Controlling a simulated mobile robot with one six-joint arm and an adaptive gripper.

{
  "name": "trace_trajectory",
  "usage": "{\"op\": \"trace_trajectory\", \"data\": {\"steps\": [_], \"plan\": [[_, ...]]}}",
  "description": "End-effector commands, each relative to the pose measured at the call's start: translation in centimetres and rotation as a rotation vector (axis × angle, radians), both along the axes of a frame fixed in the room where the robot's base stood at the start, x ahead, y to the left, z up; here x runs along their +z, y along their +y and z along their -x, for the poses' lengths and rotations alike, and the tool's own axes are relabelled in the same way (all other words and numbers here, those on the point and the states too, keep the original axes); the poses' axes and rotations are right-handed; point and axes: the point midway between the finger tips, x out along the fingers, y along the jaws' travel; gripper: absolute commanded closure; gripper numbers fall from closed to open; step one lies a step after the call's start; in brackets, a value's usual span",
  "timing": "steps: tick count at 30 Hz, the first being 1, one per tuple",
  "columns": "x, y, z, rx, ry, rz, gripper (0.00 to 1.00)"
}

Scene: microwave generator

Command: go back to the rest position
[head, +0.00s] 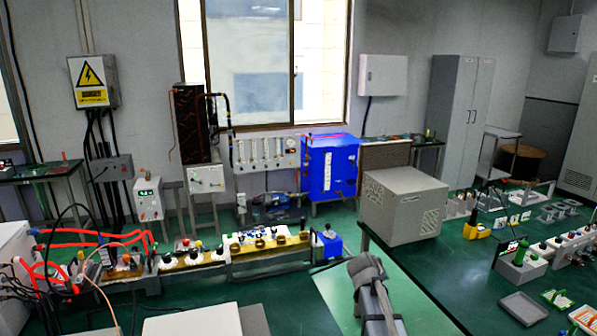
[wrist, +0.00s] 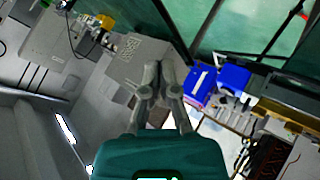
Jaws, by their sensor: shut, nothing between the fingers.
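My gripper (wrist: 160,68) shows in the wrist view with its grey fingers brought together and nothing between them. It hangs in free space and touches nothing that I can see. In the head view, part of my grey arm rises from the bottom edge, right of the middle. The gripper's fingertips cannot be made out clearly there.
A grey vented box (head: 402,205) stands on the green-topped bench at right, beyond my arm. A shallow grey tray (head: 522,308) lies nearer. A blue cabinet (head: 329,168) stands behind. A row of terminals and knobs (head: 195,258) runs along the left bench. Green floor lies between.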

Motion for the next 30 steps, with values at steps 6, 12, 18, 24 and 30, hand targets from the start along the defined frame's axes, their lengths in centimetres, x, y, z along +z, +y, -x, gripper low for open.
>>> {"op": "trace_trajectory", "data": {"steps": [6,12,18,24,30], "plan": [[-4.0,3.2,11.1,-0.056,0.239,-0.24,1.0],[-5.9,7.1,19.7,-0.047,0.454,-0.447,1.0],[-6.3,9.6,24.4,-0.018,0.582,-0.568,1.0],[-6.3,10.2,25.3,-0.008,0.612,-0.596,1.0],[-6.3,10.1,25.2,-0.009,0.611,-0.594,1.0]]}}
